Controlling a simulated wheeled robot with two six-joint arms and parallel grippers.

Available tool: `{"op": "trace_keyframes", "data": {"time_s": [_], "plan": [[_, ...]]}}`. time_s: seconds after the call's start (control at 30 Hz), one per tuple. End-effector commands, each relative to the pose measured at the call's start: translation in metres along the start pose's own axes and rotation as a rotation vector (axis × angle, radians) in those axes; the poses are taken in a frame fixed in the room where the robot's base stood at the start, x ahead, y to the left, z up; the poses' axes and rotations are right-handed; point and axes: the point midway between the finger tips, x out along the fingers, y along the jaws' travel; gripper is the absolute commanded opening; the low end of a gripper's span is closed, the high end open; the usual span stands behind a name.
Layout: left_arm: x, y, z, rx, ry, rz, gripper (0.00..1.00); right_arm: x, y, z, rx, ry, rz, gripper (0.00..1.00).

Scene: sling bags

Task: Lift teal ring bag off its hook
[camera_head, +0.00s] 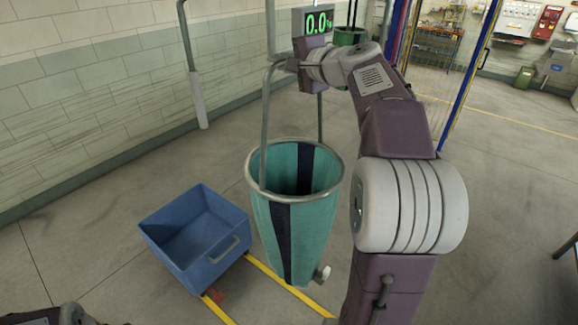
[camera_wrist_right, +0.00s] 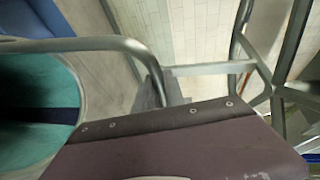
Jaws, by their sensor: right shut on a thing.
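The teal ring bag (camera_head: 318,235) has dark navy stripes, a grey metal ring rim and a tall grey bail (camera_head: 266,115). It hangs upright above the floor in the head view. My right gripper (camera_head: 284,64) is shut on the bail near its top. In the right wrist view the teal bag (camera_wrist_right: 30,145) shows at the left and the curved grey bail (camera_wrist_right: 105,43) runs to the gripper. The hook is not clearly visible behind my arm, so I cannot tell whether the bail touches it. My left gripper is out of view.
A blue open bin (camera_head: 175,250) stands on the floor left of the bag, beside yellow lines. A scale display (camera_head: 317,21) reading 0.0 and another green bag (camera_head: 349,37) are behind my right arm. A grey post (camera_head: 190,70) stands near the wall.

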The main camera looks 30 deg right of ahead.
Motion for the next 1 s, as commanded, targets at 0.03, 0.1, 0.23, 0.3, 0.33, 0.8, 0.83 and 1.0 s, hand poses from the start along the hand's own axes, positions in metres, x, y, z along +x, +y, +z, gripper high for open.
{"op": "trace_keyframes", "data": {"time_s": [0.03, 0.1, 0.23, 0.3, 0.33, 0.8, 0.83, 1.0], "plan": [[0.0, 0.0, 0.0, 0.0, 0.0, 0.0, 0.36, 0.0, -0.001, 0.0, -0.001, 0.001, -0.002, 0.0], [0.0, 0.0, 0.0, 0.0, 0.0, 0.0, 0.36, 0.0, -0.001, 0.0, -0.001, 0.001, -0.002, 0.0], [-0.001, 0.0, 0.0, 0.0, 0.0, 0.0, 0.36, -0.001, -0.006, -0.001, -0.002, 0.001, -0.003, 0.0], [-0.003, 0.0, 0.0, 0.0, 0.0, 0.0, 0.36, -0.002, -0.011, -0.001, -0.002, 0.001, -0.004, 0.0], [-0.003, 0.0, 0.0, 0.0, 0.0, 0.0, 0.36, -0.003, -0.013, -0.001, -0.003, 0.0, -0.004, 0.0], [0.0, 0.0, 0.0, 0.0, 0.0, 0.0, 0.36, -0.017, -0.032, -0.003, -0.002, 0.003, -0.004, 0.0], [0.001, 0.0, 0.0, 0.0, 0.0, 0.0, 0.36, -0.019, -0.032, -0.003, -0.002, 0.002, -0.004, 0.0], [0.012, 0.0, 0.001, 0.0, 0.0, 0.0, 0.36, -0.036, -0.027, -0.003, -0.001, 0.004, -0.004, 0.0]]}}
